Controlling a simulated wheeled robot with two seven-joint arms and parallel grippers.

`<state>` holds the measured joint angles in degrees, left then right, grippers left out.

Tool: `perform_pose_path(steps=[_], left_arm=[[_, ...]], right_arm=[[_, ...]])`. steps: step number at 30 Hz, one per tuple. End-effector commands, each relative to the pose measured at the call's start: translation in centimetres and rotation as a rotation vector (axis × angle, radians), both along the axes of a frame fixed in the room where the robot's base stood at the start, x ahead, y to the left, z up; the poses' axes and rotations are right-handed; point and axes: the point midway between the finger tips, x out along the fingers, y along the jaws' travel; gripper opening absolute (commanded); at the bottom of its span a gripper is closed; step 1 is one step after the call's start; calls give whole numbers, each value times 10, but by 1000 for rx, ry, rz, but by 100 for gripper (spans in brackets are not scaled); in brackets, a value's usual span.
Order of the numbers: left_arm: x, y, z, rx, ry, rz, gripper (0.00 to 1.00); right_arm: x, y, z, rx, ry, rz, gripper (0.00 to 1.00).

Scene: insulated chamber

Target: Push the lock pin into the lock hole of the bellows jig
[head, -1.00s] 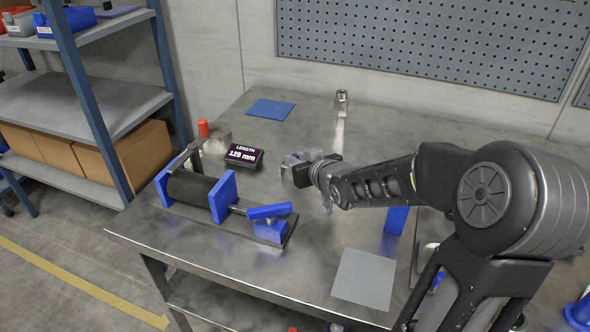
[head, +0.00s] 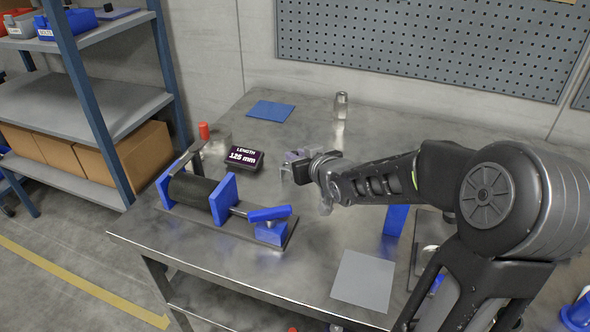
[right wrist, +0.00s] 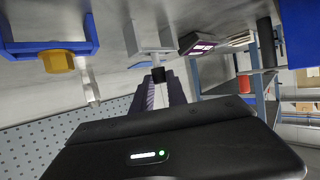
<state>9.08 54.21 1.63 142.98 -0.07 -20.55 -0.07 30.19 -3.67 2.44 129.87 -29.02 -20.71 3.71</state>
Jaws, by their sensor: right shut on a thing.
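The bellows jig (head: 225,189) stands at the table's left front, with blue plates, a black bellows (head: 193,193) and a blue lever (head: 269,213). My right gripper (head: 293,161) is over the middle of the table, to the right of the jig and apart from it. In the right wrist view its fingers (right wrist: 158,92) are shut on a small dark piece (right wrist: 157,74), and a light metal block (right wrist: 149,37) lies just beyond it. I cannot tell if this piece is the lock pin. The lock hole cannot be made out. My left gripper is out of view.
A black display (head: 243,157) reading 125 mm stands behind the jig. A red-topped piece (head: 203,130) is near the left edge. A blue shelf stands at the left.

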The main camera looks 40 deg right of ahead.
Motion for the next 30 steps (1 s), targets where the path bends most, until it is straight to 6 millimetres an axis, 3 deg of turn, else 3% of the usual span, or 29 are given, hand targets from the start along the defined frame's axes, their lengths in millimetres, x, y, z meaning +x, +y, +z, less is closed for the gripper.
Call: perform_pose_path(steps=[30], left_arm=[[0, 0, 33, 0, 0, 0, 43]], right_arm=[[0, 0, 44, -1, -1, 0, 0]])
